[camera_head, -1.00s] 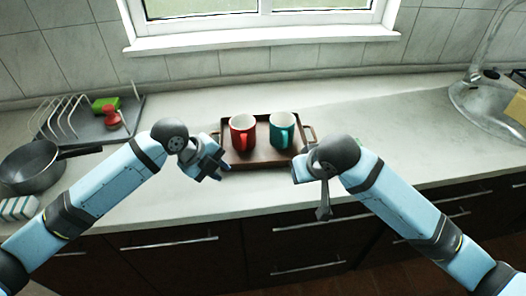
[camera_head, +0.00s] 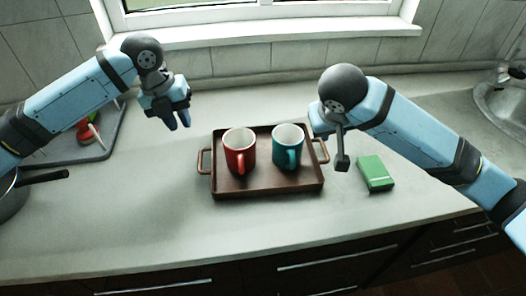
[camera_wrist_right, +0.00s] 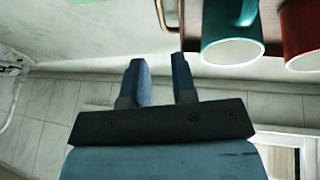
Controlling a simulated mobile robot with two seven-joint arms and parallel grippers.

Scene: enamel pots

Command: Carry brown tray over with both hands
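The brown tray (camera_head: 268,187) lies flat on the counter with a loop handle at each end. A red mug (camera_head: 239,152) and a teal mug (camera_head: 287,147) stand upright on it. My left gripper (camera_head: 178,121) is open and empty, above and left of the tray's left handle (camera_head: 203,161), apart from it. My right gripper (camera_head: 342,162) is beside the tray's right handle (camera_head: 321,151). In the right wrist view its fingers (camera_wrist_right: 160,82) are apart with nothing between them; the handle (camera_wrist_right: 167,14) and teal mug (camera_wrist_right: 231,34) show beyond the fingertips.
A green box (camera_head: 375,173) lies on the counter right of the tray. A sink (camera_head: 502,100) is far right. The counter in front of the tray is clear.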

